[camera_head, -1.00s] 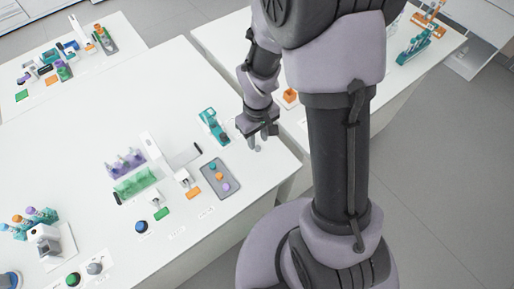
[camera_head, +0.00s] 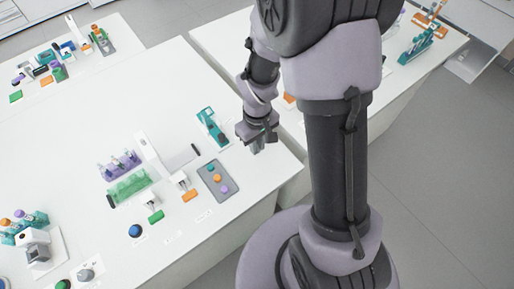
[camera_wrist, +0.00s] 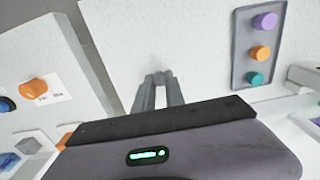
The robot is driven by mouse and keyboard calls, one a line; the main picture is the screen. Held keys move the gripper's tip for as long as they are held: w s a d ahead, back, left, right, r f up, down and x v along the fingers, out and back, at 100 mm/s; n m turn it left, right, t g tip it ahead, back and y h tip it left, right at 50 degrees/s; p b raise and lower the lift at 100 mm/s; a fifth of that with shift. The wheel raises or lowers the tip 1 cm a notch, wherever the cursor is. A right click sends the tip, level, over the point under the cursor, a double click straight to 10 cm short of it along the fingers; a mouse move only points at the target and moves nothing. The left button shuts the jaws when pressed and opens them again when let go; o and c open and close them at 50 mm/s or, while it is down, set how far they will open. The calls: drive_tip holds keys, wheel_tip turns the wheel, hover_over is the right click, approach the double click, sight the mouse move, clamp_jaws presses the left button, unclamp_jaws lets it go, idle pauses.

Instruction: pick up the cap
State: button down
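Three round caps lie in a row on a grey tray (camera_head: 206,181): a teal cap (camera_head: 211,167), an orange cap (camera_head: 217,177) and a purple cap (camera_head: 225,188). The tray also shows at the upper right of the wrist view (camera_wrist: 240,65), with the purple cap (camera_wrist: 265,21), orange cap (camera_wrist: 261,53) and teal cap (camera_wrist: 257,79). My gripper (camera_head: 257,146) points down over the table to the right of the tray, apart from the caps. In the wrist view its fingers (camera_wrist: 158,78) lie close together. Whether anything is between the tips is unclear.
A teal device (camera_head: 211,127) stands just left of my gripper. A green rack (camera_head: 130,186) and a purple rack (camera_head: 119,164) stand further left. An orange knob-like object (camera_wrist: 33,87) is at the wrist view's left. The white table (camera_head: 262,185) is bare around the gripper, near its edge.

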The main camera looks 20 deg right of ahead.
wheel_tip(320, 180, up, 6)
drive_tip(key=p, duration=0.4)
drive_tip(key=shift+f+p, duration=0.15)
drive_tip(key=shift+p, duration=0.15)
drive_tip(key=shift+f, duration=0.1)
